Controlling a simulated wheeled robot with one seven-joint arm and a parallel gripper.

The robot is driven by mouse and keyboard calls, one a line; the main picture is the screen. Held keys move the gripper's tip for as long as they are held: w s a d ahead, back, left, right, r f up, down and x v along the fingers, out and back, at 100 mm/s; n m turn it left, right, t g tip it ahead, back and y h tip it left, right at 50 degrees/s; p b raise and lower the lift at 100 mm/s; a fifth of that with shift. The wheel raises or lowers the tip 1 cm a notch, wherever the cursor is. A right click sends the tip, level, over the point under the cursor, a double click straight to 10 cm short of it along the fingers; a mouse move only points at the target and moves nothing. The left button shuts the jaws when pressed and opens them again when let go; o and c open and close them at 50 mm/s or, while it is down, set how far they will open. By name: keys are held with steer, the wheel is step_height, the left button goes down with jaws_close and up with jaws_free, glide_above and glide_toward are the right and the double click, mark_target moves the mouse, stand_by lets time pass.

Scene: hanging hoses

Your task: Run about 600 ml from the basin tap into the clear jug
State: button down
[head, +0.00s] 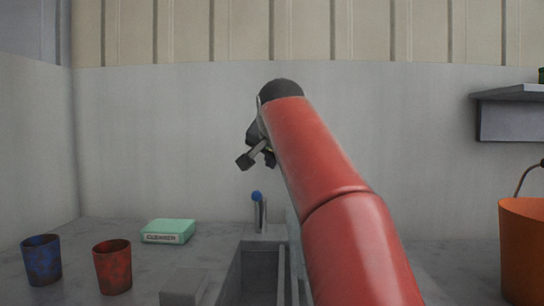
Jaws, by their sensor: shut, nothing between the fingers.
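The basin tap (260,214) is a grey upright fitting with a blue top, standing at the back edge of the grey basin (238,268). A pale, see-through edge (293,246) shows just left of my red arm, at the basin's right side. It may be the clear jug, but my arm hides most of it and I cannot tell its fill. My gripper (257,159) is up in front of the back wall, above the tap and apart from it. It is shut and empty, partly hidden by my wrist.
A blue cup (42,260), a red cup (112,267) and a green cleaner box (168,232) stand on the counter at left. A grey block (184,287) is near the basin. An orange bucket (523,250) is at right, below a wall shelf (510,93).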

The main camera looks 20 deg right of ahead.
mark_target(259, 195)
step_height(259, 195, down, 6)
steer(key=w+a+b, duration=0.1)
steer(key=w+b, duration=0.1)
steer(key=w, duration=0.1)
steer(key=shift+a+r, duration=0.2)
steer(key=shift+a, duration=0.05)
steer(key=shift+t, duration=0.7)
steer(key=shift+s+a+f+b, duration=0.1)
steer(key=shift+s+f+b, duration=0.15)
steer(key=shift+f+b, duration=0.7)
steer(key=shift+s+a+f+b, duration=0.1)
steer(key=shift+s+f+b, duration=0.3)
steer(key=shift+b, duration=1)
steer(key=shift+s+a+f+b, duration=0.1)
steer(key=shift+f+b, duration=0.8)
steer(key=shift+b, duration=0.25)
stand_by(3.0)
